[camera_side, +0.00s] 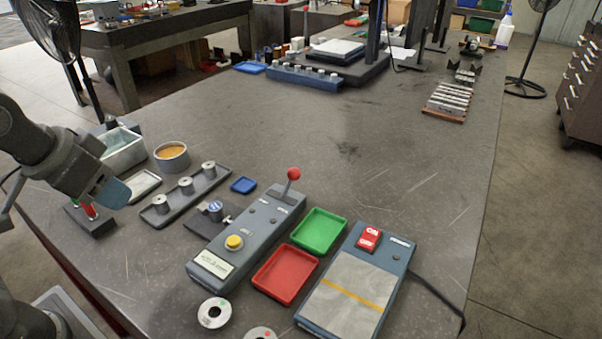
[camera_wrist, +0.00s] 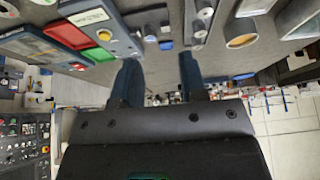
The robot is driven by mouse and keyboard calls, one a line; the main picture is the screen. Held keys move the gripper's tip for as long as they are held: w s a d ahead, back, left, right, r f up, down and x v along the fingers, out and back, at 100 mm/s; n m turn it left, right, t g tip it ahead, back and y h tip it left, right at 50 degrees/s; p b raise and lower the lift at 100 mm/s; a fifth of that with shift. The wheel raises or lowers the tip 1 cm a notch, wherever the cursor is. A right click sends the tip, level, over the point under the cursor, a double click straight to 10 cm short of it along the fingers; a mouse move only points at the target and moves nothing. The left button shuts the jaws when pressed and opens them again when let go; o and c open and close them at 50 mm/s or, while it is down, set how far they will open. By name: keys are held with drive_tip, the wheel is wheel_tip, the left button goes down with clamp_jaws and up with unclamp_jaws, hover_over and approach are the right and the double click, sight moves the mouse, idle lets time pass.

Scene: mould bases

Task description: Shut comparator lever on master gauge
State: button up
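The comparator (camera_side: 228,258) is a grey-blue box with a yellow button and a label plate. Its lever, topped by a red ball (camera_side: 293,174), stands up at the far end, slightly tilted. A small round-faced metal piece (camera_side: 215,208) sits on a dark plate at the box's left side; I cannot tell whether it is the master gauge. My gripper (camera_side: 115,194) is above the table's left edge, well left of the comparator and clear of the lever. In the wrist view my gripper (camera_wrist: 158,64) has its blue fingers apart with nothing between them.
A rack with several metal cylinders (camera_side: 160,218), a cup with orange contents (camera_side: 171,156) and a pale bin (camera_side: 122,148) stand near my gripper. Red (camera_side: 285,272) and green (camera_side: 318,230) trays and a switch box (camera_side: 357,290) lie right of the comparator. The table's middle is clear.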

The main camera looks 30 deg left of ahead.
drive_tip(key=shift+m+g+y, duration=0.3)
drive_tip(key=shift+g+y, duration=0.3)
drive_tip(key=w+d+r, duration=0.1)
drive_tip(key=w, duration=0.1)
drive_tip(key=w+d+r, duration=0.1)
drive_tip(key=w, duration=0.1)
drive_tip(key=w+d+r, duration=0.1)
drive_tip(key=w+d, duration=0.1)
drive_tip(key=w, duration=0.1)
drive_tip(key=shift+d+r, duration=0.1)
drive_tip(key=shift+r, duration=0.25)
drive_tip(key=c, duration=0.6)
drive_tip(key=shift+y, duration=0.6)
drive_tip(key=w+d, duration=0.3)
drive_tip(key=d, duration=0.1)
drive_tip(key=w+d, duration=0.1)
drive_tip(key=w, duration=0.1)
drive_tip(key=shift+w+d+r, duration=0.3)
drive_tip(key=shift+d+r, duration=0.1)
clamp_jaws()
drive_tip(key=w+d+f+y, duration=0.1)
drive_tip(key=w+d, duration=0.1)
drive_tip(key=d, duration=0.6)
drive_tip(key=w+d+f+t+y, duration=0.1)
drive_tip(key=w+d+f, duration=0.1)
drive_tip(key=d, duration=0.7)
drive_tip(key=shift+w+f+t+y, duration=0.3)
drive_tip(key=shift+w+y, duration=0.1)
drive_tip(key=shift+w, duration=0.4)
